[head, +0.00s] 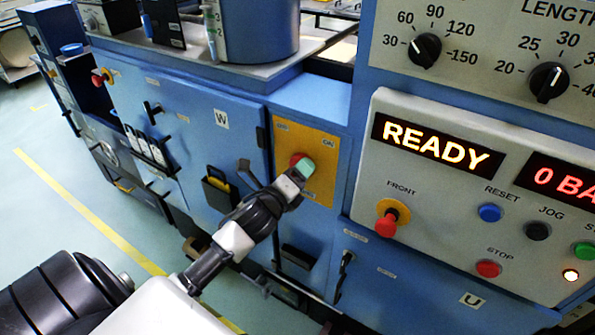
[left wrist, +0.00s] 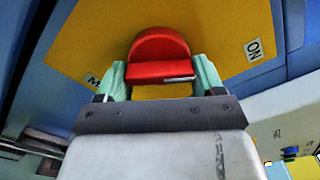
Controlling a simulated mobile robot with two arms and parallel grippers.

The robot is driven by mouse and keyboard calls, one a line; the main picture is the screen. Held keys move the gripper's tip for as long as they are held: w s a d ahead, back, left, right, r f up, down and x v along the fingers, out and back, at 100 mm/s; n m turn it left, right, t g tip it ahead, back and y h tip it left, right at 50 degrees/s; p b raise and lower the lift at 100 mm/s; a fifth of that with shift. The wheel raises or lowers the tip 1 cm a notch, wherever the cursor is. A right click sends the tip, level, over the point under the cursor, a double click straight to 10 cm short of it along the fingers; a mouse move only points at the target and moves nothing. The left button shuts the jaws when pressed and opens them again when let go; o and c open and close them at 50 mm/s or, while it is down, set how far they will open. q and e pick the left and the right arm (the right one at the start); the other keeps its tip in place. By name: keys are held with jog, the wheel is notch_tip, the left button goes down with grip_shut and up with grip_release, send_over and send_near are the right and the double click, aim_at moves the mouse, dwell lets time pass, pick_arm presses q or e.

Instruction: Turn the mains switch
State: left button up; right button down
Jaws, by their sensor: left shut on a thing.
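The mains switch (left wrist: 160,50) is a red rotary handle on a yellow plate (left wrist: 227,35), which also shows in the head view (head: 318,185) on the blue machine front. My left gripper (head: 301,166) reaches the switch from below. In the left wrist view its two green fingers (left wrist: 160,78) stand on either side of the red handle and are shut on it. An "ON" label sits at the right of the plate, and a label beginning with "M" is partly hidden by the left finger. In the head view the gripper covers most of the switch. My right gripper is not in view.
Right of the switch, a grey control panel (head: 461,270) shows "READY" and carries a red front knob (head: 387,224) and several push buttons. Blue cabinet doors (head: 185,125) with a black holder (head: 217,190) lie to the left. Open floor (head: 60,225) is at the lower left.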

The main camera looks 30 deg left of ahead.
pick_arm(q)
jog(key=n+p, duration=0.1)
jog(key=n, duration=0.1)
jog(key=n+p, duration=0.1)
jog(key=n, duration=0.1)
jog(key=shift+r+n, duration=0.2)
jog(key=shift+n, duration=0.1)
jog(key=n+p, duration=0.1)
jog(key=n, duration=0.2)
jog(key=shift+n, duration=0.3)
jog(key=n+p, duration=0.2)
jog(key=n, duration=0.2)
jog(key=shift+r, duration=0.15)
jog(key=shift+n+p, duration=0.6)
jog(key=shift+n, duration=1)
jog(key=o, duration=0.9)
jog(key=shift+o, duration=0.2)
